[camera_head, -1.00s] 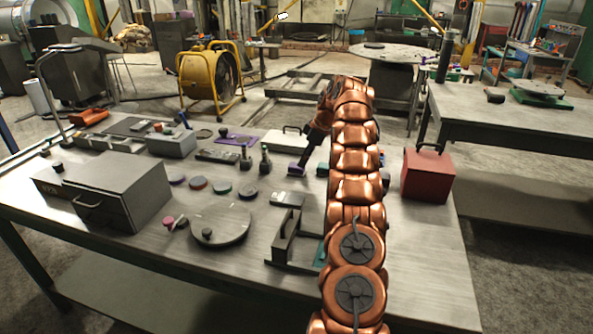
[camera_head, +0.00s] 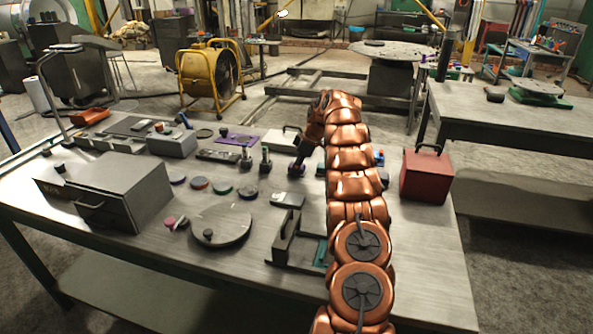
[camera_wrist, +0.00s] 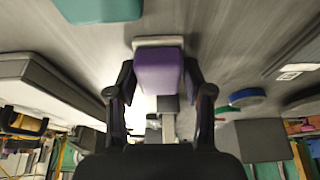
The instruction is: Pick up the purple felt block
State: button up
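The purple felt block (camera_wrist: 160,72) lies between the two fingers of my gripper (camera_wrist: 160,80) in the wrist view. One black finger is on each side of it, close to its sides. The fingers are spread about as wide as the block, and I see no clear grip on it. In the head view, my gripper (camera_head: 297,166) reaches down to the bench top, and only a little purple shows at its tip. A pale flat strip (camera_wrist: 158,41) lies at the block's far edge in the wrist view.
On the bench, a red box (camera_head: 427,176) stands right of my arm. A grey drawer box (camera_head: 130,192), a round plate (camera_head: 221,226) and several coloured discs lie to the left.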

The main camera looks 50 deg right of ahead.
jog(key=c, duration=0.7)
jog(key=shift+r+b, duration=0.4)
jog(key=shift+r, duration=1.3)
jog(key=s+d+b, duration=0.1)
jog(key=s, duration=0.4)
jog(key=s+d+r+b, duration=0.1)
jog(key=s+d+b, duration=0.1)
jog(key=s, duration=0.3)
jog(key=s+d+b, duration=0.1)
jog(key=s, duration=0.4)
jog(key=shift+s+d+r+b, duration=0.2)
jog(key=shift+s+r+b, duration=0.1)
jog(key=shift+b, duration=0.1)
jog(key=shift+w, duration=0.1)
